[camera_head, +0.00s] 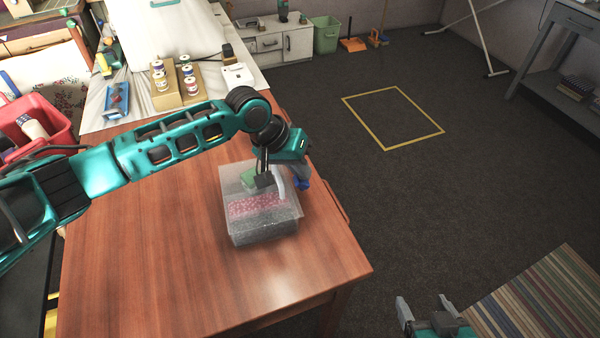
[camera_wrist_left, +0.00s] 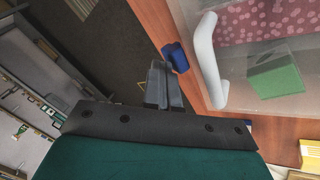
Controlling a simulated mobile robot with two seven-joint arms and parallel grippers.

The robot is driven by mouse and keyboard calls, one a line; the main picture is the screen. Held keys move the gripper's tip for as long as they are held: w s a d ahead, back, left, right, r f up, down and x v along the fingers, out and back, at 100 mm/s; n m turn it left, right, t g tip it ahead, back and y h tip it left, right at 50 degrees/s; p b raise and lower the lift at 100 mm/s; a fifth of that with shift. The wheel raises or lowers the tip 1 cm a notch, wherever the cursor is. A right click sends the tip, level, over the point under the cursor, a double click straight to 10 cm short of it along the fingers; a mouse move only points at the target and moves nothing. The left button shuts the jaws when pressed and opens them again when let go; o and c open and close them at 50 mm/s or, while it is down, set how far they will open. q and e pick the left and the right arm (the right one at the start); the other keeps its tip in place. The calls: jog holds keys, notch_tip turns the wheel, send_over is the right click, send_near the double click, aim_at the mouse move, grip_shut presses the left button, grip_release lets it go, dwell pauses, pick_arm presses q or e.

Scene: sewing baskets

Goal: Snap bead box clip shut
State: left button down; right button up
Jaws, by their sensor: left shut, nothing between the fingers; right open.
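The bead box (camera_head: 262,232) is a clear box near the table's right edge. Pink dotted material and a green block (camera_wrist_left: 276,80) show through it. A white handle (camera_wrist_left: 206,60) runs along its side. A blue clip (camera_head: 302,184) sits on the handle side; it also shows in the left wrist view (camera_wrist_left: 177,57). My left gripper (camera_wrist_left: 160,72) is shut and empty, its fingertips right beside the blue clip, perhaps touching. I cannot tell whether the clip is latched. My right gripper (camera_head: 426,304) is open and empty, low over the floor, away from the table.
The wooden table (camera_head: 150,270) is clear in front and left of the box. Spools on a cardboard stand (camera_head: 190,98) and a blue tray (camera_head: 117,102) stand at the back. A red basket (camera_head: 50,140) is at left. A striped rug (camera_head: 545,300) lies lower right.

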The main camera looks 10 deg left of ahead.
pick_arm(q)
jog(key=shift+d+f, duration=0.1)
jog(key=shift+f, duration=0.35)
jog(key=shift+w, duration=0.1)
jog(key=shift+r+p, duration=0.5)
jog(key=p+v, duration=0.3)
jog(key=p, duration=0.1)
jog(key=shift+r, duration=0.1)
jog(key=shift+a+r, duration=0.4)
jog(key=shift+a, duration=0.05)
jog(key=v, duration=1.1)
jog(key=shift+s+r, duration=0.2)
jog(key=shift+r, duration=0.15)
jog(key=shift+a, duration=0.1)
